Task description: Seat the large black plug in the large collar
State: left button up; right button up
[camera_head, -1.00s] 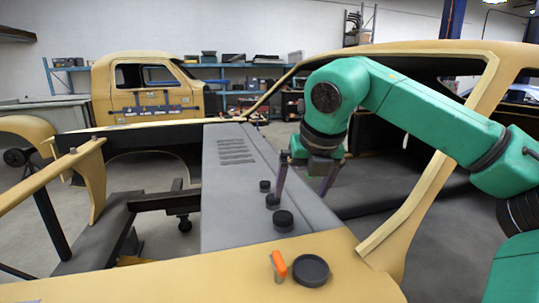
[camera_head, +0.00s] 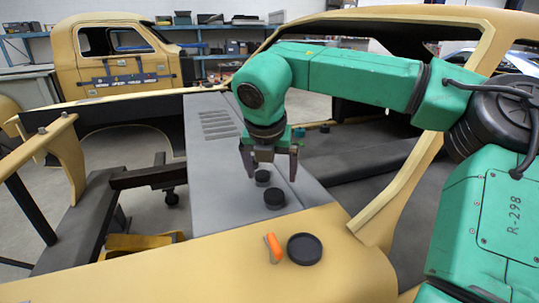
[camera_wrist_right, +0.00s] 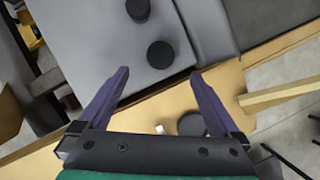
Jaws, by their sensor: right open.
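The large black plug (camera_head: 274,199) is the biggest, nearest of the short black cylinders on the grey panel; it stands upright. It also shows in the right wrist view (camera_wrist_right: 160,54), ahead of and between the fingertips. A black round rimmed piece (camera_head: 304,249), seemingly the large collar, lies on the yellow panel. In the right wrist view this round piece (camera_wrist_right: 192,124) is partly hidden by my gripper. My right gripper (camera_head: 271,172) points down, open and empty, over the row of cylinders, apart from the large plug. My left gripper is not in view.
A smaller black cylinder (camera_head: 262,177) stands behind the large plug, between the fingers in the picture. An orange piece (camera_head: 273,247) stands beside the round rimmed piece. The yellow car-body pillar (camera_head: 400,190) rises at the right. The grey panel (camera_head: 212,200) is clear at left.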

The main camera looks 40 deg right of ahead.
aim_at(273, 194)
jog(key=p+x, duration=0.1)
jog(key=x, duration=0.8)
jog(key=shift+w+p, duration=0.1)
jog(key=shift+p, duration=0.3)
jog(key=c, duration=1.2)
jog(key=o, duration=1.2)
jog(key=shift+r, duration=0.1)
jog(key=shift+a+r, duration=0.1)
jog(key=shift+r, duration=0.2)
jog(key=b+v, duration=0.1)
jog(key=v, duration=0.6)
jog(key=b+v, duration=0.2)
jog(key=v, duration=0.5)
jog(key=shift+s+f, duration=0.1)
jog(key=shift+s, duration=0.1)
